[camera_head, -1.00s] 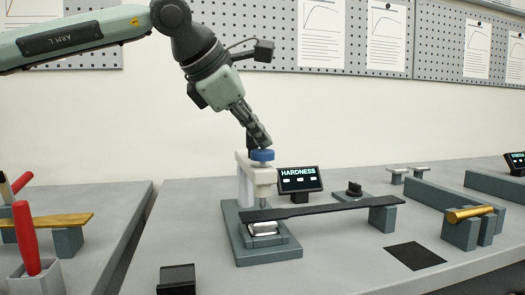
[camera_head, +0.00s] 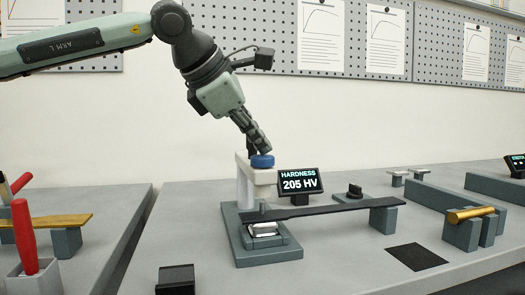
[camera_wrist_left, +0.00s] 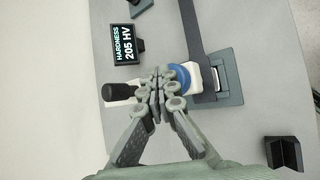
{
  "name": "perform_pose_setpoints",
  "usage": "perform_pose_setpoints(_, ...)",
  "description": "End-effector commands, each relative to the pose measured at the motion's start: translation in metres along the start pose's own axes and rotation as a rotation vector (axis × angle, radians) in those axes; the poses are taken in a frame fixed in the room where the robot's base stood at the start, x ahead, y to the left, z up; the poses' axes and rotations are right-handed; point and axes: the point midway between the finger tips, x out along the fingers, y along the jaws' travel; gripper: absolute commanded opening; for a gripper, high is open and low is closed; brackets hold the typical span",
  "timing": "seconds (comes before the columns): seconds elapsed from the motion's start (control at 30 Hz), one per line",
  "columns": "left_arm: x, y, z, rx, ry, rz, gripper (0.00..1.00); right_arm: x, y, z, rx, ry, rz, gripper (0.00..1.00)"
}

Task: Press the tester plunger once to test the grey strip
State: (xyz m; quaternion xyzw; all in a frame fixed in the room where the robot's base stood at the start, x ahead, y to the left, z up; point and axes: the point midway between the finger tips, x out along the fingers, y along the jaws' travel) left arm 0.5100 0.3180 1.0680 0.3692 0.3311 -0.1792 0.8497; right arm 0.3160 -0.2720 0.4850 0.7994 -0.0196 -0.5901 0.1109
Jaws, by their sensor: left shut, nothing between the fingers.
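The hardness tester (camera_head: 243,185) is a white frame on a grey base, with a blue plunger cap (camera_head: 262,161) on top. The cap also shows in the left wrist view (camera_wrist_left: 183,79). My left gripper (camera_head: 262,150) is shut and empty, its fingertips at the top of the blue cap, apparently touching it. The dark grey strip (camera_head: 335,208) lies with its left end on the tester's anvil and its right end on a grey block (camera_head: 383,217). The tester's display (camera_head: 300,182) reads "HARDNESS 205 HV". My right gripper is not in view.
A black knob piece (camera_head: 354,191) stands behind the strip. A brass piece (camera_head: 470,213) rests on grey blocks at the right, near a black square pad (camera_head: 416,257). A small black block (camera_head: 176,279) sits at the front. A red-handled tool (camera_head: 29,238) stands on the left table.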

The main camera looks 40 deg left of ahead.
Motion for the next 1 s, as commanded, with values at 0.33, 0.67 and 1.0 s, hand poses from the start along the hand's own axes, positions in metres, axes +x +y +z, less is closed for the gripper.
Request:
perform_pose_setpoints(0.33,-0.002,0.001,0.001,0.000,0.005,-0.004,0.00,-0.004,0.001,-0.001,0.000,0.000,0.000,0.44)
perform_pose_setpoints(0.67,-0.015,0.012,0.011,0.000,0.004,-0.002,0.00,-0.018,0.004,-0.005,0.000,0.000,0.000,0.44)
perform_pose_setpoints(1.0,-0.016,0.013,0.012,0.000,0.002,-0.001,0.00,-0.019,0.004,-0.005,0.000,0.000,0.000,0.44)
